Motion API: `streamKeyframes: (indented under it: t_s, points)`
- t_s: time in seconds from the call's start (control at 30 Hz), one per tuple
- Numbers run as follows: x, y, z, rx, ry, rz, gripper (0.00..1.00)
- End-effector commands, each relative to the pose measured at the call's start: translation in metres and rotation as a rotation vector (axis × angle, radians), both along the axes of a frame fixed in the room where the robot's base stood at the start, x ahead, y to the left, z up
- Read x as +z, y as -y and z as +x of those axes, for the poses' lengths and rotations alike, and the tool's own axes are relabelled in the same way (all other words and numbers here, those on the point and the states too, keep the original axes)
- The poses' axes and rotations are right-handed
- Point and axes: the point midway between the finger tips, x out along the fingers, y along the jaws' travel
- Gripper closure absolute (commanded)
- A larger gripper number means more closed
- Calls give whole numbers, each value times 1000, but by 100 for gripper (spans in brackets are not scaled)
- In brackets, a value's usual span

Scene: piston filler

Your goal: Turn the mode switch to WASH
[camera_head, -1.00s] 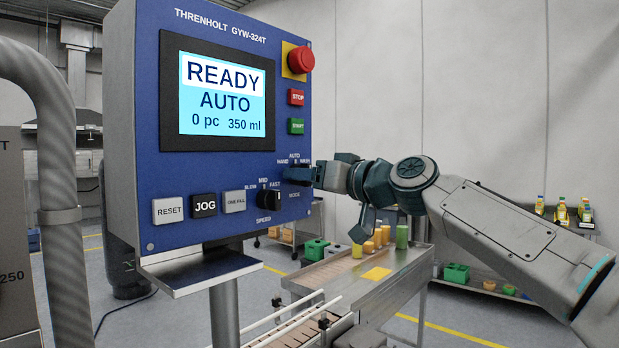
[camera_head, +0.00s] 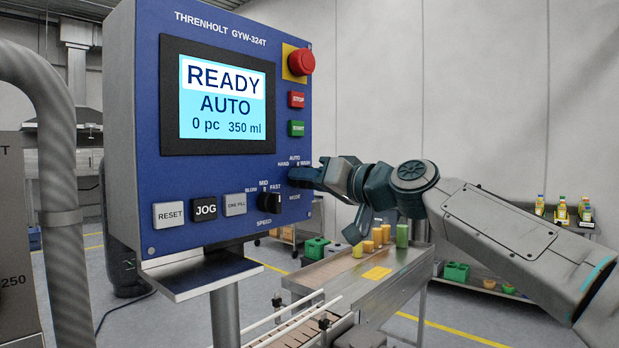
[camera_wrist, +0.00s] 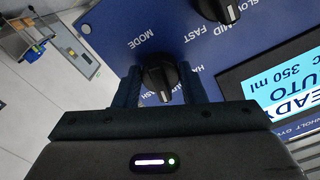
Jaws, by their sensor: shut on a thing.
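The mode switch, a black knob with a white pointer line (camera_wrist: 160,80), sits on the blue control panel (camera_head: 225,25). In the wrist view my gripper (camera_wrist: 163,88) has one finger on each side of the knob and is shut on it. In the head view my gripper (camera_head: 307,176) reaches the panel from the right and mostly covers the knob. The labels HAND, AUTO and WASH show above it. The pointer line runs toward my palm in the wrist view; its exact label is hidden there. The screen (camera_head: 222,98) reads READY, AUTO, 0 pc, 350 ml.
The black speed knob (camera_head: 269,201) is close at the lower left of the mode switch. The START (camera_head: 296,128) and STOP (camera_head: 296,99) buttons and the red emergency button (camera_head: 301,61) are above.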

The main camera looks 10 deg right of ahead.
Motion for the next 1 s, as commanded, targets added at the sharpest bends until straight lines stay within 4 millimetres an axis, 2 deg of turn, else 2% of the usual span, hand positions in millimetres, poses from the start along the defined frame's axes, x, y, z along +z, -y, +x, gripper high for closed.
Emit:
streamKeyframes:
  t_s: [0.5, 1.0]
  points:
    - [1, -1, -1, -1, -242, 330, 86]
    - [1, -1, -1, 0, -329, 451, 86]
